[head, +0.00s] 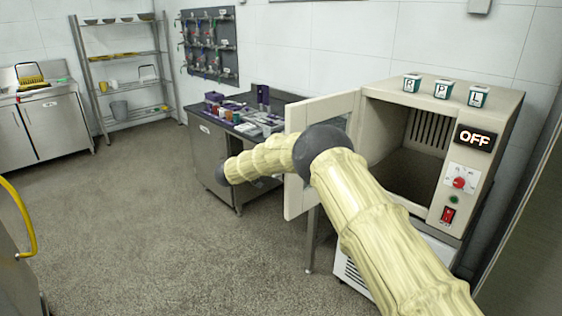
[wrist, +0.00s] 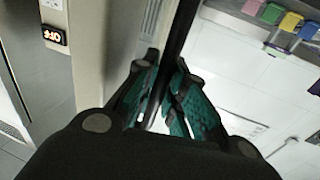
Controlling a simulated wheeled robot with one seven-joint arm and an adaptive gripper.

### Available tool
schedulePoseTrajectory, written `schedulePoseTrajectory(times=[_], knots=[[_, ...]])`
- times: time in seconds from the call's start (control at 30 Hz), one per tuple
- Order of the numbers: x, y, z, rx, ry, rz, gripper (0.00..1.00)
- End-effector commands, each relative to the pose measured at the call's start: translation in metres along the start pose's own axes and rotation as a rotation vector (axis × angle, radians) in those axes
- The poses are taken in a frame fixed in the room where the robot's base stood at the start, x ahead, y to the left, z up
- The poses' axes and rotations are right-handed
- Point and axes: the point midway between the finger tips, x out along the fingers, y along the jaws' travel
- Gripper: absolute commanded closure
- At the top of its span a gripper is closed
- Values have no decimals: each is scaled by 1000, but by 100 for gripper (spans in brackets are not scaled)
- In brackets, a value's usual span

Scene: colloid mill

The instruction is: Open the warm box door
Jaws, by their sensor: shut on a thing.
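The warm box (head: 487,100) is a beige cabinet at the right of the head view, with a dark empty interior. Its door (head: 296,202) stands wide open, swung out to the left of the opening, with a window in it. My arm crosses in front of the door and hides much of it; my gripper is hidden in the head view. In the wrist view my gripper (wrist: 163,88) has its teal-padded fingers closed around a dark upright bar, the door handle (wrist: 182,30). The edge of the box with its lit display (wrist: 54,36) shows at left there.
Three small labelled cups (head: 442,89) stand on top of the box. A steel table (head: 222,172) with purple and other small items stands behind the door. Shelves (head: 130,85) and a steel cabinet (head: 55,125) are farther left. The floor (head: 150,235) at left is clear.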

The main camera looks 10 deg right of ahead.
Motion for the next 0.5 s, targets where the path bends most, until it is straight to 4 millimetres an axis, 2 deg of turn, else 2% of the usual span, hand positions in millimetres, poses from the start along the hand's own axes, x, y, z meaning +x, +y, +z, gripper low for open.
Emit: schedulePoseTrajectory(times=[0.03, 0.33, 0.37, 0.4, 0.5], knots=[[5, 1, -2, 1, 4, 6, 100], [5, 1, -3, 1, 4, 6, 100], [5, 1, -3, 1, 4, 6, 84], [5, 1, -3, 2, 4, 6, 78], [2, 0, -2, 1, 3, 3, 78]])
